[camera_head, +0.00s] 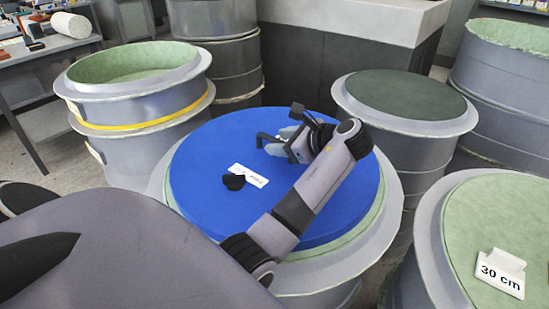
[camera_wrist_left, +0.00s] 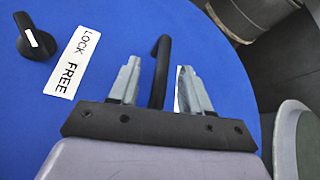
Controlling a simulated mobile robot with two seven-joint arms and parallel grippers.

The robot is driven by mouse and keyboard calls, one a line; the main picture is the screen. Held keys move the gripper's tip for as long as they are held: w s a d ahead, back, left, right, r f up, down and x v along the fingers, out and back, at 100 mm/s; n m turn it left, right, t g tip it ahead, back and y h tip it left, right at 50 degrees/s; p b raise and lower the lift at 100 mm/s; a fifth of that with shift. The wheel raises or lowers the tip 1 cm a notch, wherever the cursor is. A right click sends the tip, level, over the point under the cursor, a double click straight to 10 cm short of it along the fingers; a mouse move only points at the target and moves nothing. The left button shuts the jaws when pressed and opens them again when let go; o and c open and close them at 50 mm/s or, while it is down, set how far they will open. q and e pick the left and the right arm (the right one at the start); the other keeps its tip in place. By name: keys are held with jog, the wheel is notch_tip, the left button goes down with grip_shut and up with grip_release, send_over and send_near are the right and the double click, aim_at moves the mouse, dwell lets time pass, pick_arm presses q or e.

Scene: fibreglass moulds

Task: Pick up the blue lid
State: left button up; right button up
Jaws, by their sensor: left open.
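The blue lid (camera_head: 200,165) is a large round disc lying on a grey drum-shaped mould; it fills much of the left wrist view (camera_wrist_left: 100,20). It has a black bar handle (camera_wrist_left: 160,60), a black knob (camera_head: 234,182) and a white label (camera_head: 248,176) reading "LOCK FREE". My left gripper (camera_wrist_left: 158,68) is open over the lid, with one grey finger on each side of the handle. A gap shows between the handle and the fingers. In the head view my left gripper (camera_head: 282,142) partly hides the handle. My right gripper is not in view.
An open mould with a yellow band (camera_head: 140,122) stands at left. A mould with a dark green top (camera_head: 405,95) stands at right, and one with a "30 cm" sign (camera_head: 501,272) at lower right. A workbench (camera_head: 45,55) is at far left. The moulds stand close together.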

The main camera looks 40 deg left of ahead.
pick_arm(q)
jog(key=shift+a+f, duration=0.1)
jog(key=shift+a, duration=0.15)
grip_shut()
jog(key=shift+d, duration=0.1)
dwell(1.1)
